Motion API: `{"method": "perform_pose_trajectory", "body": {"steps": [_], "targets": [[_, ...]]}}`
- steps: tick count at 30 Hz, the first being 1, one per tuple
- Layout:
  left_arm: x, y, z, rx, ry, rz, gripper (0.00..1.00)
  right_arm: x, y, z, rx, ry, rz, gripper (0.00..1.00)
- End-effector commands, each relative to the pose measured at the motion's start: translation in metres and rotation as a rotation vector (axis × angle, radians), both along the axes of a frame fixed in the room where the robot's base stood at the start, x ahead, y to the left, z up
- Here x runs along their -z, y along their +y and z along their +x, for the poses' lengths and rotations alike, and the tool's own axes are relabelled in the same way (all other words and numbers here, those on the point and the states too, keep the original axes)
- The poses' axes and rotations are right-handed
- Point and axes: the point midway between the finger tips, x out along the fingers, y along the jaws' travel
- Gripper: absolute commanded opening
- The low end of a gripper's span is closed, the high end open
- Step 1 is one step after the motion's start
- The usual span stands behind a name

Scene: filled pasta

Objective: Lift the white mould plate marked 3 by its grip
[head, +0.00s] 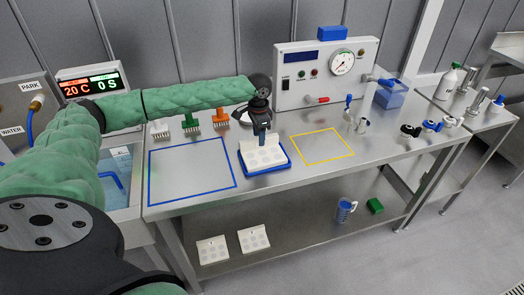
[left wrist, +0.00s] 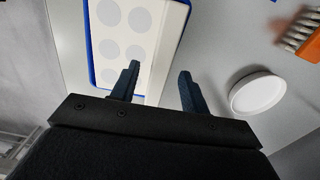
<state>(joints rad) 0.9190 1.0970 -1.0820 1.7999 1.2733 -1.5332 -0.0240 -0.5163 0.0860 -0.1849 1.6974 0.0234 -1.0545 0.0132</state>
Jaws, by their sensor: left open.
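A white mould plate (head: 264,158) with round hollows rests on a blue tray (head: 286,166) at the middle of the steel table. It also shows in the left wrist view (left wrist: 120,38). No number can be read on it. My left gripper (head: 263,138) points down at the plate's back part and partly hides it. In the left wrist view my left gripper (left wrist: 159,72) is open. One finger overlaps the plate and the other is past its edge, with the plate's white edge strip between them. I cannot tell whether they touch it. My right gripper is not in view.
A blue-outlined area (head: 190,172) lies left of the tray and a yellow-outlined one (head: 322,146) right, both empty. White, green and orange brushes (head: 191,124) stand behind. A white round dish (left wrist: 257,93) is near my gripper. Two white plates (head: 212,250) are on the lower shelf.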

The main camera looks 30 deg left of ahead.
Motion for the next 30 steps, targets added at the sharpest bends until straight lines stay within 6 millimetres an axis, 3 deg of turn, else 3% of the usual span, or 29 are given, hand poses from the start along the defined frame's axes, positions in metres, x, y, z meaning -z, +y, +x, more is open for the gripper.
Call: {"method": "perform_pose_trajectory", "body": {"steps": [6, 14, 21, 30], "targets": [[0.020, -0.001, 0.000, 0.001, 0.000, 0.000, 0.45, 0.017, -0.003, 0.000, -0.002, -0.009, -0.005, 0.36], [0.022, 0.000, 0.000, 0.001, 0.000, 0.000, 0.45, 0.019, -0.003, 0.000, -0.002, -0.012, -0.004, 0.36], [0.022, 0.000, 0.000, 0.001, 0.000, 0.000, 0.02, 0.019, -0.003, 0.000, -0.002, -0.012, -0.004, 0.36], [0.021, 0.000, 0.000, 0.001, -0.001, 0.000, 0.00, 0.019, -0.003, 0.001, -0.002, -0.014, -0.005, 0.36]]}}
